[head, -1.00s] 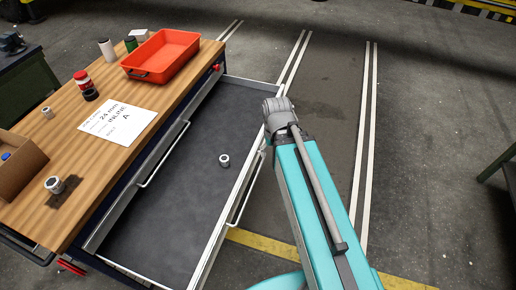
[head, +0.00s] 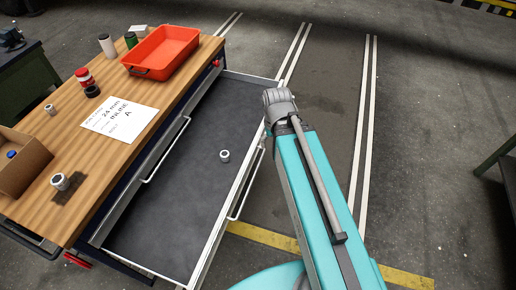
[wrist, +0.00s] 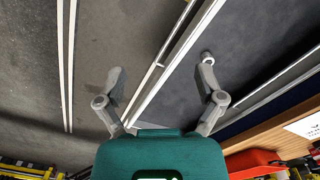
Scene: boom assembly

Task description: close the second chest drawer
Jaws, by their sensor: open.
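The pulled-out chest drawer (head: 180,190) stands far out from the workbench, its grey floor bare except for a small metal socket (head: 225,156). Its front with a bar handle (head: 246,185) faces right. Another drawer front with a handle (head: 166,150) sits closer in, under the bench top. My gripper (wrist: 160,68) is open and empty in the wrist view. The drawer's front rim (wrist: 178,52) shows between its two fingers, and the socket shows near the right fingertip. I cannot tell whether the fingers touch the drawer. In the head view my arm hides the gripper.
The wooden bench top (head: 120,155) holds a red tray (head: 165,48), a paper sign (head: 120,122), a cardboard box (head: 20,165), small jars and fittings. The floor right of the drawer is open, with white and yellow lines. A green table (head: 495,160) stands at the right edge.

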